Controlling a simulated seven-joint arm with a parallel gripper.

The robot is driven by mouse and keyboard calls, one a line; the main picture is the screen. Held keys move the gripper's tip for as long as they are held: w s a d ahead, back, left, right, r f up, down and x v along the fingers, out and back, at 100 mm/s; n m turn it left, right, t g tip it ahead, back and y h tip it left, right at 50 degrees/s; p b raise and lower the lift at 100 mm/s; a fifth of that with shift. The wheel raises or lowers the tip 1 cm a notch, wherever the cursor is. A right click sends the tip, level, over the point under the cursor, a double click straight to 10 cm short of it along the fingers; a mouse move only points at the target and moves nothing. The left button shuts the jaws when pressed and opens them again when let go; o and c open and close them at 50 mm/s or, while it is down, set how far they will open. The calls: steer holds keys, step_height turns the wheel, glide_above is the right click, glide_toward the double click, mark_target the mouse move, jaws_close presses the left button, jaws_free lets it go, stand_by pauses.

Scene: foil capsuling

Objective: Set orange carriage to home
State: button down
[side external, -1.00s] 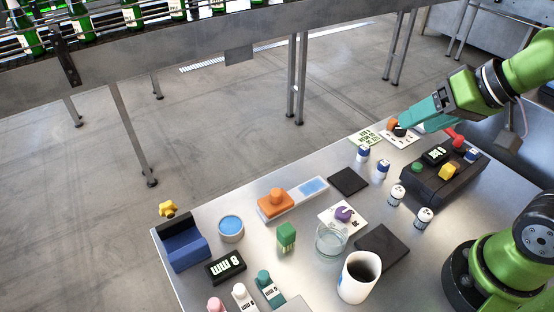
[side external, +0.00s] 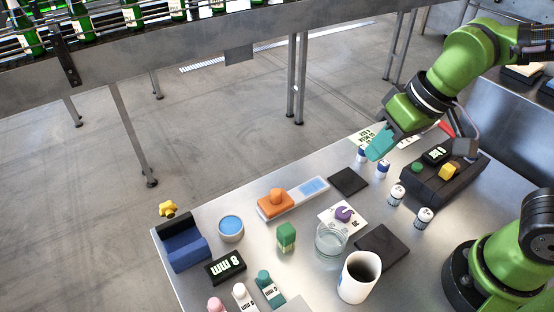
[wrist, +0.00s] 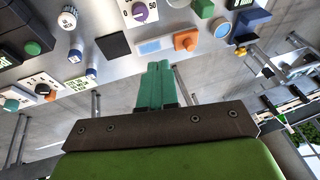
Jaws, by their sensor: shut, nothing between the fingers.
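The orange carriage (side external: 275,203) has a round knob on top and sits at the left end of a pale rail (side external: 298,197) with a light blue patch (side external: 313,186) at its right end. In the wrist view the orange carriage (wrist: 186,41) is at upper right, beside the blue patch (wrist: 150,47). My gripper (side external: 377,150) has teal fingers shut together and empty. It hangs over the back right of the table, well apart from the carriage. In the wrist view the closed fingers (wrist: 154,72) point toward the table.
A dark square pad (side external: 348,181) lies right of the rail. A purple knob on a card (side external: 343,214), a glass beaker (side external: 331,240) and a green block (side external: 287,236) are close in front. Small capped bottles (side external: 397,194) and a dark control box (side external: 440,178) stand at right.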

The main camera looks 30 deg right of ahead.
steer(key=w+a+f+h, duration=0.2)
steer(key=a, duration=0.5)
steer(key=w+a+f+n+t+h, duration=0.1)
steer(key=w+a+f+h, duration=0.1)
steer(key=a, duration=0.6)
steer(key=w+a+f+t+h, duration=0.1)
steer(key=w+a+f+h, duration=0.1)
steer(key=a, duration=0.5)
steer(key=shift+a+f+n+h, duration=0.3)
steer(key=shift+f+h, duration=0.1)
steer(key=shift+f, duration=0.45)
steer(key=shift+d, duration=0.1)
